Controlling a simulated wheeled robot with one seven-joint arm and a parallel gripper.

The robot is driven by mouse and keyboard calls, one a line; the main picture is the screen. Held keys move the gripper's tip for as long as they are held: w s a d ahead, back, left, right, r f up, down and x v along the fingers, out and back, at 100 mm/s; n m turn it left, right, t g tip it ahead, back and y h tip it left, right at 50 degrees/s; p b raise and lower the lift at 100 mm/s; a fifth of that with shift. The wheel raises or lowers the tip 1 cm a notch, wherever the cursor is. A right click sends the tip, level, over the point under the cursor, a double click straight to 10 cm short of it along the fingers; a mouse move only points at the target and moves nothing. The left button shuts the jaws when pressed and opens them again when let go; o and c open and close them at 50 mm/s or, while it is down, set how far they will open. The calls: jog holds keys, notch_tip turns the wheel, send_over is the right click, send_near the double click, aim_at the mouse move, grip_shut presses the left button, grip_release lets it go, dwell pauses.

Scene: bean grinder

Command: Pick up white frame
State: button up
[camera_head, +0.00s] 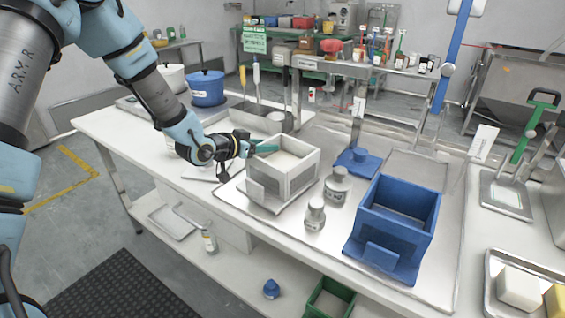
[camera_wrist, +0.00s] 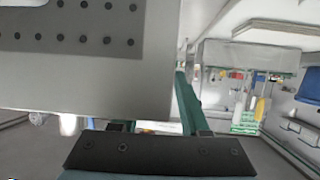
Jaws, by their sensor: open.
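The white frame (camera_head: 297,180), an open-topped box shape, stands upright on the metal sheet in the middle of the table. My gripper (camera_head: 266,147) is open at the frame's upper left rim, with its teal fingers by the top edge. In the wrist view, a large pale panel with rows of dark holes (camera_wrist: 85,75) fills the upper left, very close. One green finger (camera_wrist: 187,103) shows to the right of this panel; most of the other is hidden. I cannot tell whether the fingers touch the frame.
A blue frame (camera_head: 397,220) stands to the right. Two grey weight-like pieces (camera_head: 337,185) (camera_head: 315,214) and a blue piece (camera_head: 358,162) lie between. A metal box with tools (camera_head: 254,120) and a blue pot (camera_head: 207,88) stand behind. The table front edge is close.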

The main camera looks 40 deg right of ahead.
grip_shut()
dwell(0.3)
dwell(1.1)
